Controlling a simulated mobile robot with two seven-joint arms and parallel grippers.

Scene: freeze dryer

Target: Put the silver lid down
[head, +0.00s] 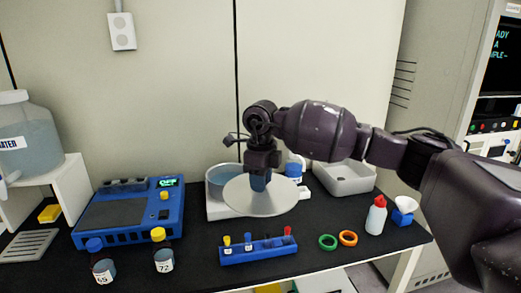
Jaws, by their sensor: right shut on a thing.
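The silver lid (245,200) is a flat round disc in the middle of the head view. My right gripper (259,178) is shut on the lid from above, at its upper part. The lid is in front of a white-rimmed round vessel (214,182) and hides part of it. I cannot tell whether the lid touches the vessel or the bench. My left gripper is out of view.
A blue rack (260,252) with several small vials stands just in front of the lid. A blue device (130,215) and two bottles are at the left. Rings (328,242), a red-capped bottle (376,218) and a white basin (345,180) are at the right.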

